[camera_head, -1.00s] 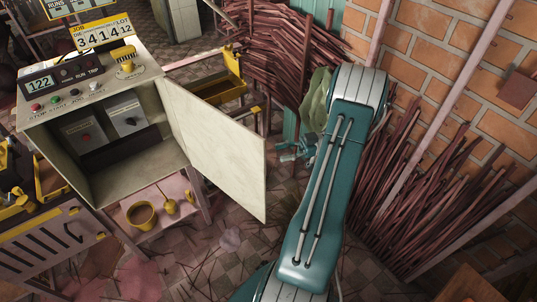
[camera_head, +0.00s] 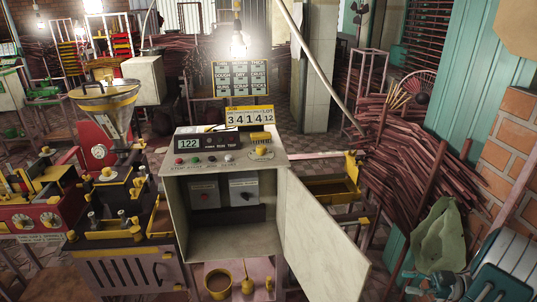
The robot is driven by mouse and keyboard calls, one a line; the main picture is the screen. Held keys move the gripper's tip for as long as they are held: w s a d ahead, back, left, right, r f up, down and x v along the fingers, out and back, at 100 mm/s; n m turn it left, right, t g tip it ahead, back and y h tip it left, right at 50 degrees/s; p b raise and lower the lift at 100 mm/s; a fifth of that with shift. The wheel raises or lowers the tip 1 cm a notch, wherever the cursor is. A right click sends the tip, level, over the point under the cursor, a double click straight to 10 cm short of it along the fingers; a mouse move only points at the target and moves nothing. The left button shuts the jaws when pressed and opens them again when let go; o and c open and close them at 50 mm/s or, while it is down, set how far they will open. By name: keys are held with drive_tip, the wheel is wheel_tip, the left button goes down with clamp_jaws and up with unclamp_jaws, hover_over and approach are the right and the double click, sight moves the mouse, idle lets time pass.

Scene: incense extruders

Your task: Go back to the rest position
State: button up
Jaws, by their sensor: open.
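My gripper (camera_head: 412,284) is at the lower right, small and partly cut off by the bottom edge, beside my teal and white arm. It is open, and nothing shows between its fingers. The control cabinet (camera_head: 230,228) stands left of it, with its door (camera_head: 322,240) swung open towards the gripper's side. The gripper is apart from the door in the picture. The cabinet's display reads 122, and two switch boxes show inside.
An extruder with a metal hopper (camera_head: 105,108) stands to the left. A yellow cup (camera_head: 219,281) sits on a shelf below the cabinet. Bundles of reddish sticks (camera_head: 405,150) and a green sack (camera_head: 437,240) fill the right side, near a brick wall (camera_head: 508,160). Tiled floor shows behind.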

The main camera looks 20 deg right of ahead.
drive_tip(key=w+a+r+t+h, duration=0.15)
drive_tip(key=w+r+h, duration=0.3)
drive_tip(key=w, duration=0.45)
drive_tip(key=w+a+r+t+h, duration=0.1)
drive_tip(key=w+r+t+h, duration=0.1)
drive_tip(key=w+r+h, duration=0.5)
drive_tip(key=w+a+r+m+t+h, duration=0.2)
drive_tip(key=w+a+r+m+h, duration=0.4)
drive_tip(key=w+r, duration=0.5)
drive_tip(key=s+a+r+m+g+h, duration=0.3)
drive_tip(key=s+a+r+m+g, duration=0.15)
drive_tip(key=s+a, duration=0.7)
drive_tip(key=s+a+f+g+y, duration=0.2)
drive_tip(key=s+a+f, duration=0.1)
drive_tip(key=s+a, duration=0.5)
drive_tip(key=s+a+f+g+y, duration=0.3)
drive_tip(key=s+a+f, duration=0.1)
drive_tip(key=s+a, duration=0.4)
drive_tip(key=shift+s+a+m, duration=0.2)
drive_tip(key=shift+a+m, duration=0.25)
drive_tip(key=shift+a, duration=0.3)
drive_tip(key=shift+y, duration=0.25)
